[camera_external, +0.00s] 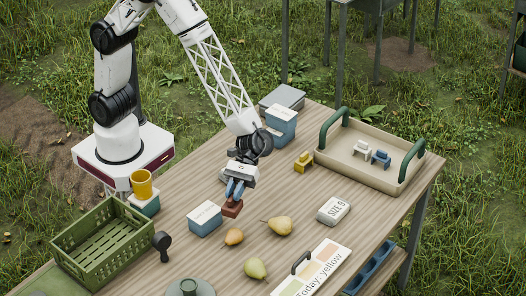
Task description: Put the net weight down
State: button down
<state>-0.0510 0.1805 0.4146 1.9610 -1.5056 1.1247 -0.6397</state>
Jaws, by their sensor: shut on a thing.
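My gripper (235,189) points down over the middle of the table, its blue fingers shut on a small reddish-brown block (232,209). This block appears to be the net weight. It is between a blue box with a white top (205,218) on its left and an orange-yellow pear (234,236) in front. I cannot tell whether its underside touches the wooden table (300,190). The fingers hide its upper part.
Pears (278,226) (256,268) lie in front. A white block marked SIZE 9 (333,210) is to the right. A green crate (105,240) stands at left, a beige tray with green handles (345,165) at back right. Bare wood lies between the gripper and the SIZE 9 block.

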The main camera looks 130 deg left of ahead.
jog(key=s+a+n+t+y, duration=0.1)
jog(key=s+a+t, duration=0.1)
jog(key=s+a, duration=0.7)
jog(key=s+a+n+t, duration=0.15)
jog(key=s+a, duration=0.25)
jog(key=a, duration=0.9)
jog(key=s+a+n+t+y, duration=0.1)
jog(key=s+a, duration=0.4)
jog(key=s, duration=0.4)
jog(key=s+a+f+n+t+y, duration=0.1)
jog(key=s+a, duration=0.4)
jog(key=s, duration=0.5)
jog(key=shift+a+f+n+t, duration=0.25)
jog(key=shift+n+t, duration=0.1)
jog(key=shift+n, duration=0.4)
jog(key=shift+f+y, duration=0.1)
jog(key=shift+y, duration=0.2)
jog(key=shift+w+f, duration=0.1)
jog(key=shift+f, duration=2.05)
jog(key=shift+f, duration=1.75)
